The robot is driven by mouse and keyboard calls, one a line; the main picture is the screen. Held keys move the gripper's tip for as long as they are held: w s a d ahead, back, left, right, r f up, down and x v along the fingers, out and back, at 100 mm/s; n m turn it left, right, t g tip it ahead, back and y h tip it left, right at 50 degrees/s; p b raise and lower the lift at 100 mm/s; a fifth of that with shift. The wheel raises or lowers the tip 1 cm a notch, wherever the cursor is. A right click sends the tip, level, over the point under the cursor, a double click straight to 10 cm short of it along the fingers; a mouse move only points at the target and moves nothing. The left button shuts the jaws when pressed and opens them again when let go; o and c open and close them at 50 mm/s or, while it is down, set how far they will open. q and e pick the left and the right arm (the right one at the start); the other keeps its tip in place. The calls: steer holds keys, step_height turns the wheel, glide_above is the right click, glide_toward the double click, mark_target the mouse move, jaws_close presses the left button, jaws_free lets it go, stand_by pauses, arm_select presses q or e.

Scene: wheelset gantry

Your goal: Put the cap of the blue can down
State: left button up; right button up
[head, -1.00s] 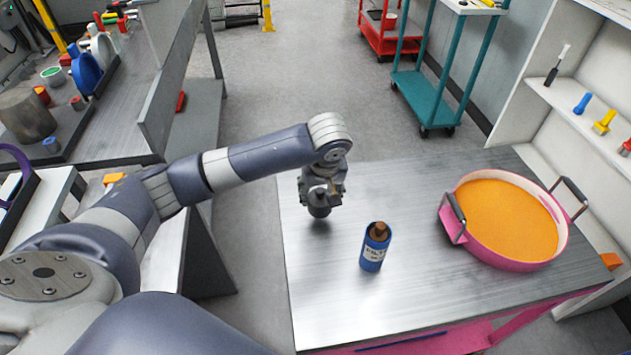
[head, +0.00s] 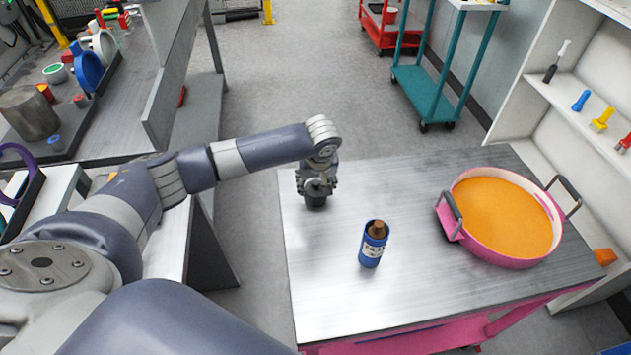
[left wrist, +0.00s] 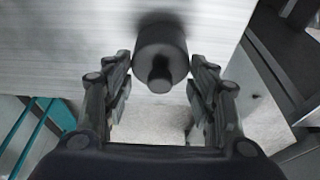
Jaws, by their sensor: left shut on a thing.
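The blue can (head: 373,247) stands upright on the steel table, with a brown top piece showing and a pale label on its side. My left gripper (head: 317,184) is over the table's left part, to the left of the can and apart from it. It is shut on the cap (head: 316,202), a dark round piece under the fingers. In the left wrist view the cap (left wrist: 160,48), with a small knob, sits between the tips of my left gripper (left wrist: 160,72). I cannot tell whether the cap touches the table. My right gripper is out of view.
The steel table (head: 330,300) has free room around the can. A pink pan (head: 500,262) with orange contents stands at its right. White shelves (head: 560,120) with tools are beyond. A teal cart (head: 430,95) stands at the back.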

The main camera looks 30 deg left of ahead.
arm_select(q)
steer(key=o, duration=1)
steer(key=shift+f, duration=0.1)
steer(key=shift+c, duration=0.2)
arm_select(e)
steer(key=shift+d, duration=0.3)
arm_select(q)
steer(key=b+v, duration=0.1)
steer(key=v, duration=1.1)
steer(key=shift+b, duration=0.3)
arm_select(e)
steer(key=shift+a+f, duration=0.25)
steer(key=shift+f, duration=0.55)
